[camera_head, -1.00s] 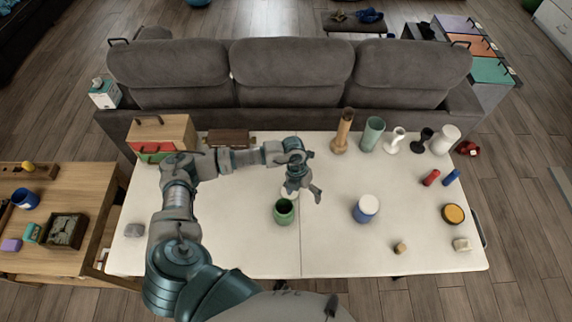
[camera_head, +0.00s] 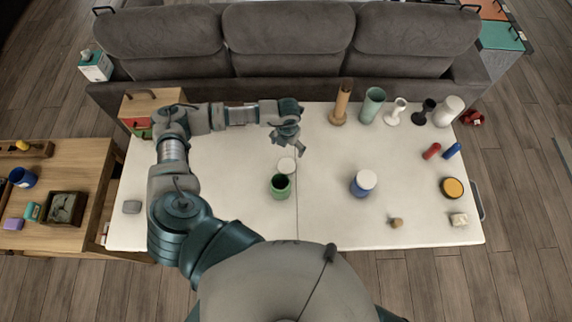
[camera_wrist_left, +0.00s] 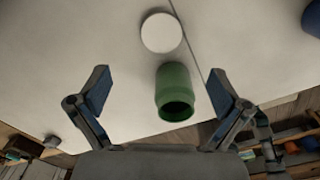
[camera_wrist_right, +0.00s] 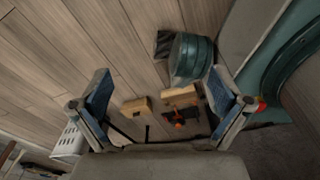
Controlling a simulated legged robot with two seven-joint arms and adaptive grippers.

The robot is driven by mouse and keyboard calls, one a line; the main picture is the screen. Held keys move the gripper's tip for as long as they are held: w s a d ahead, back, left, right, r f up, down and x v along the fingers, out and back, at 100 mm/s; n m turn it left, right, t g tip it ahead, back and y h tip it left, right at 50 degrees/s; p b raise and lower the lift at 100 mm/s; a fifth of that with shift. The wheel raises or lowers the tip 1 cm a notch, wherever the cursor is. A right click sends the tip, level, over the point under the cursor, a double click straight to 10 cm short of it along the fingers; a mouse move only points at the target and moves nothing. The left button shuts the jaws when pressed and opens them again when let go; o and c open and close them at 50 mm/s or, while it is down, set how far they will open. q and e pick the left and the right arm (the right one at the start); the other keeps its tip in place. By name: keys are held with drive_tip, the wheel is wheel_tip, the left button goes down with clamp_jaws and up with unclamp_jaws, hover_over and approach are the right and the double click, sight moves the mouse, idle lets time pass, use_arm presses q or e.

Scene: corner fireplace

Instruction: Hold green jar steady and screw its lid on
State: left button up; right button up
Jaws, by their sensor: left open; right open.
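The green jar (camera_head: 280,187) stands upright and open-topped on the white table, left of its middle seam. A white round lid (camera_head: 286,165) lies flat on the table just behind the jar. My left gripper (camera_head: 288,148) is open and empty above the table, behind the lid. In the left wrist view the jar (camera_wrist_left: 175,92) and the lid (camera_wrist_left: 161,33) lie ahead, the jar between the open fingers (camera_wrist_left: 160,84) in the picture but not touched. My right gripper (camera_wrist_right: 158,88) is open and empty, seen only in its own wrist view, over the wooden floor away from the table.
A blue jar with a white lid (camera_head: 363,183) stands right of the green jar. Several vases, including a tan one (camera_head: 341,105), line the back edge. A drawer box (camera_head: 150,108) stands at the back left. A yellow-topped round item (camera_head: 452,188) is at the right.

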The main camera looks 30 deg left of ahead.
use_arm(q)
hover_over(287, 164)
wheel_tip(287, 164, down, 7)
drive_tip(key=shift+d+r, duration=0.15)
drive_tip(key=shift+w+f, duration=0.1)
drive_tip(key=shift+f, duration=0.25)
drive_tip(key=shift+a+f, duration=0.2)
drive_tip(key=shift+f, duration=0.05)
drive_tip(key=shift+f+p, duration=0.1)
drive_tip(key=shift+p, duration=0.2)
wheel_tip(287, 164, down, 5)
drive_tip(key=shift+d, duration=0.15)
drive_tip(key=c, duration=0.7)
